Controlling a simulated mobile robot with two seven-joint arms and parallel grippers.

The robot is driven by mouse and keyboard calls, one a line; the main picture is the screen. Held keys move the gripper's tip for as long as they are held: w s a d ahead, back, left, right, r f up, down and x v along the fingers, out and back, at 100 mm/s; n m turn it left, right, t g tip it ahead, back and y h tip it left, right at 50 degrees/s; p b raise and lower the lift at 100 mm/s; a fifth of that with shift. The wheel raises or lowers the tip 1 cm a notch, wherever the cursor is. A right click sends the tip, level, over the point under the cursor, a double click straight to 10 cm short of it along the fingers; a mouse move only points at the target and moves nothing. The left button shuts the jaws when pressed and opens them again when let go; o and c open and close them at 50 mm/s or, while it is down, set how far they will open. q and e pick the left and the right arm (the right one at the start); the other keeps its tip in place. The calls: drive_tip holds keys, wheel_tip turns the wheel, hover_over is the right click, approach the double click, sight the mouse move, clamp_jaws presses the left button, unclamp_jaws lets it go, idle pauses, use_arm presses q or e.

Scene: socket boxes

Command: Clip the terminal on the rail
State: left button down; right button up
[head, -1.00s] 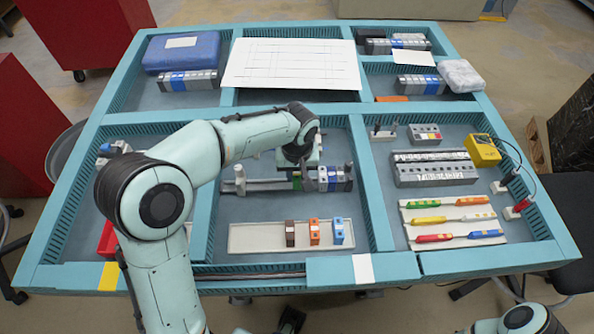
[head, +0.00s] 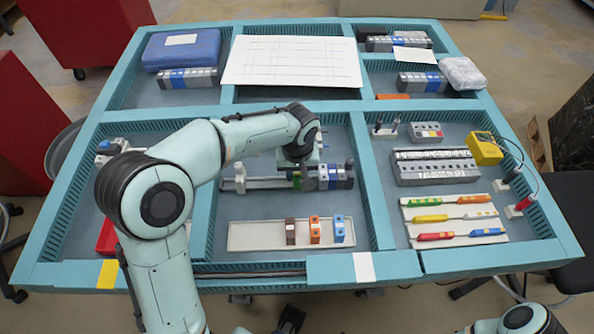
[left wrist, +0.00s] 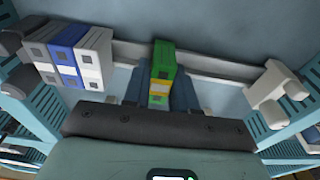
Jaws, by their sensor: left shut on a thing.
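A green-and-yellow terminal (left wrist: 161,72) is held between the fingers of my left gripper (left wrist: 160,95) in the left wrist view. It is at the pale rail (left wrist: 215,66), overlapping it; I cannot tell whether it is seated. The rail also shows in the head view (head: 262,184). Grey and blue terminals (left wrist: 68,58) stand on the rail, apart from the green one, with an end piece at the other side (left wrist: 275,88). In the head view my left gripper (head: 298,178) is over the rail, its fingers mostly hidden. My right gripper is not in view.
A pale tray (head: 262,235) below the rail holds brown, orange and blue terminals (head: 314,230). Dividing walls (head: 368,190) bound the compartment. A yellow meter (head: 484,150) and coloured pieces lie in the right compartment.

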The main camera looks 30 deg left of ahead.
use_arm(q)
drive_tip(key=shift+f, duration=0.35)
drive_tip(key=c, duration=0.8)
unclamp_jaws()
drive_tip(key=shift+s, duration=0.1)
drive_tip(key=shift+d, duration=0.15)
drive_tip(key=shift+c, duration=0.4)
drive_tip(key=shift+o, duration=1)
drive_tip(key=shift+o, duration=0.2)
drive_tip(key=shift+o, duration=0.2)
wheel_tip(320, 180, up, 8)
drive_tip(key=p, duration=0.5)
drive_tip(key=shift+f, duration=0.15)
